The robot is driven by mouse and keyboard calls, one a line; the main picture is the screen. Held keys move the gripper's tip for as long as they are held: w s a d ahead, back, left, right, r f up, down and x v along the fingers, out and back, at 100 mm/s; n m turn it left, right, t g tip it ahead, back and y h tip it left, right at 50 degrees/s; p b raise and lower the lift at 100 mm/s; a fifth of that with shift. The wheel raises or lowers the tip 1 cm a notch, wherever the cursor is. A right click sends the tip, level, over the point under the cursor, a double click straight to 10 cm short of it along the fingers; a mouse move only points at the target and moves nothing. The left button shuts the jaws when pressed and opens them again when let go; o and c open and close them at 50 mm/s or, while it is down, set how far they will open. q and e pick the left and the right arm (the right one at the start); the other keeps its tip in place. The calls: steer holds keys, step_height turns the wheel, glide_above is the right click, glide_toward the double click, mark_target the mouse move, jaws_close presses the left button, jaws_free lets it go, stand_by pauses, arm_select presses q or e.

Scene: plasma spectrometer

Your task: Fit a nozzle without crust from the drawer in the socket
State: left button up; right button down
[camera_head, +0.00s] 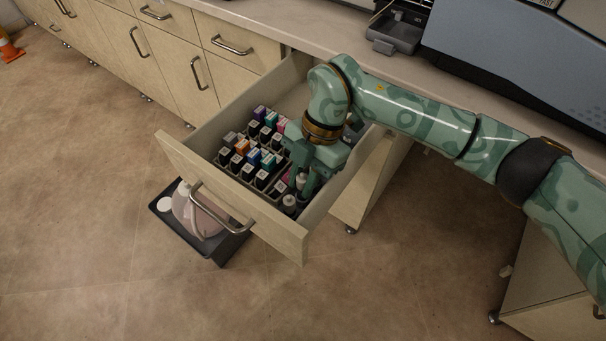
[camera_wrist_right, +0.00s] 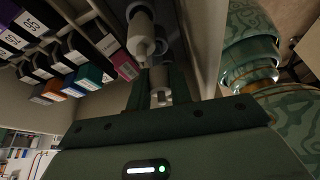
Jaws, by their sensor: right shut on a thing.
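The open drawer (camera_head: 180,157) holds rows of small boxes and, at its right side, a few pale nozzle-like pieces. My right gripper (camera_head: 306,190) reaches down into that right side, between the boxes and the drawer's side wall. In the right wrist view my right gripper (camera_wrist_right: 158,92) is shut on a pale grey nozzle (camera_wrist_right: 158,76) between its two fingers. Another pale nozzle (camera_wrist_right: 140,35) is close beside it. Whether either has crust is too small and dark to tell. I cannot make out the socket. My left gripper is not in view.
Small labelled boxes (camera_head: 262,160) fill the drawer's left and middle. The counter (camera_head: 285,27) carries a grey-blue instrument (camera_head: 500,50) with a dark holder (camera_head: 395,35). Below the drawer a black tray (camera_head: 228,248) holds a pale jug.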

steer(key=shift+f, duration=1.1)
steer(key=c, duration=1.2)
jaws_free()
